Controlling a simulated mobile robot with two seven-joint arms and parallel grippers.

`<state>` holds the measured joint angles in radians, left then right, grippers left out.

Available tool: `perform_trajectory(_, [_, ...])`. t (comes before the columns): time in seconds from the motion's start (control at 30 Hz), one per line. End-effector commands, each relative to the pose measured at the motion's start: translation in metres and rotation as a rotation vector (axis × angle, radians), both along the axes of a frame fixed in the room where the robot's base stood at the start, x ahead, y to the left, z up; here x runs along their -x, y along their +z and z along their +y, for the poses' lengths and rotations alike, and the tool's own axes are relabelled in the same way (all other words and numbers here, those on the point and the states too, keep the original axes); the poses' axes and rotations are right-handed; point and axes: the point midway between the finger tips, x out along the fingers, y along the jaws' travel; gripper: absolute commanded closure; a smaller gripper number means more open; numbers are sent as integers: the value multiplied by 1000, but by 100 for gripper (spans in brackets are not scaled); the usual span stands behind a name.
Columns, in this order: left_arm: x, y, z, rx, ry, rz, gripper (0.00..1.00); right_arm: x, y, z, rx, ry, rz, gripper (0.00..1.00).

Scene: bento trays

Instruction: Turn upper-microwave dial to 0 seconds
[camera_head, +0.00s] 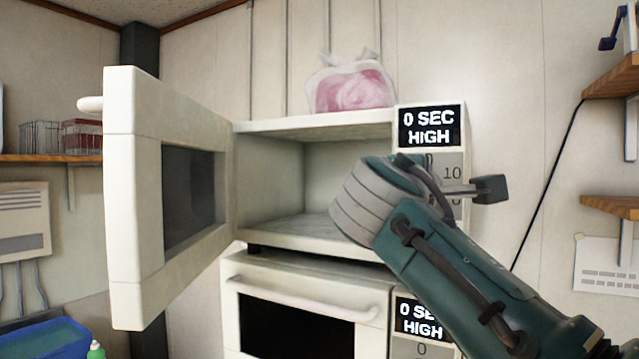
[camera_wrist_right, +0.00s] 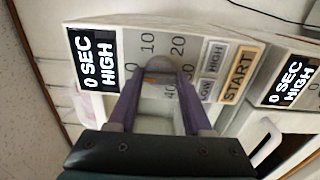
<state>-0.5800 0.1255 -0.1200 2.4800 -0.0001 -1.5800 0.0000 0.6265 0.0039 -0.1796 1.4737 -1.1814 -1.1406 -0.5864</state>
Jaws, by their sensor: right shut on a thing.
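The upper microwave (camera_head: 253,126) stands with its door (camera_head: 122,200) swung open to the left. Its display (camera_head: 429,126) reads 0 SEC HIGH, and the same display (camera_wrist_right: 92,60) shows in the right wrist view. The upper dial (camera_wrist_right: 159,67) sits beside that display, ringed by numbers such as 10, 20 and 40. My right gripper (camera_wrist_right: 160,75) is shut on this dial, one finger on either side. In the head view my right arm and wrist hide the dial and most of the panel. My left gripper is not in view.
The lower microwave (camera_head: 235,285) stands underneath, shut, its display (camera_head: 421,318) also reading 0 SEC HIGH. A bag with pink contents (camera_head: 350,88) sits on top of the upper microwave. START (camera_wrist_right: 237,75), LOW and HIGH buttons lie near the dial. Wooden shelves (camera_head: 612,207) are at the right.

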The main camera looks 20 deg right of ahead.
Motion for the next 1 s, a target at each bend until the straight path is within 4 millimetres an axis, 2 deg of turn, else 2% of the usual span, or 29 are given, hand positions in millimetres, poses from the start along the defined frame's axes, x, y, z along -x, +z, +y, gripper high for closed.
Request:
perform_trajectory(0.37, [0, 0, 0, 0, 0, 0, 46, 0, 1, 0, 7, 0, 3, 100])
perform_trajectory(0.4, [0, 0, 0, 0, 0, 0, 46, 0, 1, 0, 7, 0, 3, 47])
perform_trajectory(0.63, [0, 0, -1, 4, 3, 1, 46, 0, 0, 0, 5, 0, 4, 21])
perform_trajectory(0.87, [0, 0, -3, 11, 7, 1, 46, 0, 0, 0, 4, 0, 3, 20])
perform_trajectory(1.0, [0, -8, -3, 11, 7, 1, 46, 5, -3, 7, 4, 3, 2, 20])
